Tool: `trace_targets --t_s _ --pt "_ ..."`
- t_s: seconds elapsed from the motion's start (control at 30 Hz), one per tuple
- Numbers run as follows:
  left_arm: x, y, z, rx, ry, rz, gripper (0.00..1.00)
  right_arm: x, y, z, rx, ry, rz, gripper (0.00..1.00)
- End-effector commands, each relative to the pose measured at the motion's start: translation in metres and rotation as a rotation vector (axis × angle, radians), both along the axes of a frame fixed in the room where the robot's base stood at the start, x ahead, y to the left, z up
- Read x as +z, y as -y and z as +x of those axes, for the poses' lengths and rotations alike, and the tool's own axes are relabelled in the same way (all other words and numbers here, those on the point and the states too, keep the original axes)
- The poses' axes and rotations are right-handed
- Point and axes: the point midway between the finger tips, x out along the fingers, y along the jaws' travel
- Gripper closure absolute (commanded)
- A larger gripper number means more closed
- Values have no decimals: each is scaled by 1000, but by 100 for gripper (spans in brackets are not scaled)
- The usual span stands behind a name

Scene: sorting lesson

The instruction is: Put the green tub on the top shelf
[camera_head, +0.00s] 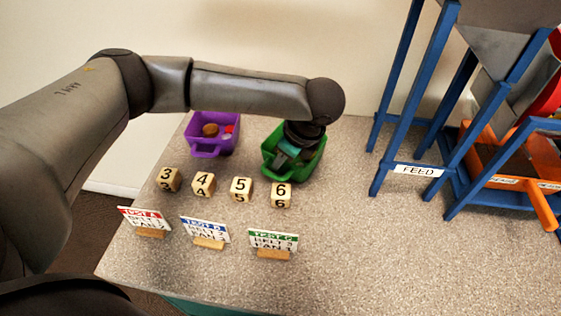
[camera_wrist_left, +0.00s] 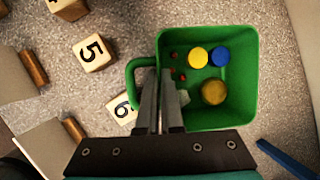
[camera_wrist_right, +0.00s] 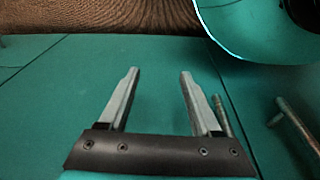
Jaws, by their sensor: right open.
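The green tub (camera_head: 309,164) stands at the back of the speckled table, right of the purple tub. In the left wrist view the green tub (camera_wrist_left: 250,88) holds a yellow disc (camera_wrist_left: 198,57), a blue disc (camera_wrist_left: 220,56), a gold-brown round piece (camera_wrist_left: 213,92) and small red bits. My left gripper (camera_wrist_left: 158,72) points down at the tub's handle side, its fingers close together with the tub's wall between them; the contact is partly hidden. In the head view my left gripper (camera_head: 289,152) is over the tub. My right gripper (camera_wrist_right: 158,74) is open and empty. I cannot make out a top shelf.
A purple tub (camera_head: 212,147) with pieces in it stands left. Number blocks, such as block 6 (camera_head: 281,195), and three cards, such as the green-topped one (camera_head: 273,240), stand in front. A blue frame marked FEED (camera_head: 418,170) stands right. The table's front right is clear.

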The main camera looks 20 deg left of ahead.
Motion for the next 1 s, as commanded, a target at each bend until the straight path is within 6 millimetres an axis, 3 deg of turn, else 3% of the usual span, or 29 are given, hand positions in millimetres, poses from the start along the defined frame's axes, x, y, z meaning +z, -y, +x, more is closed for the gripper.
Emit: trace_targets --t_s 0.47,0.5,0.73,1.0 --pt "-5 0 0 1 -1 0 100 2 0 0 -1 -3 1 35" --pt "-5 0 0 1 -1 0 93 0 0 -1 -1 -5 -1 35" --pt "-5 0 0 1 0 0 67 1 0 -1 -1 -4 -1 35" --pt "-5 0 0 1 0 0 67 0 0 0 -1 -3 1 35"
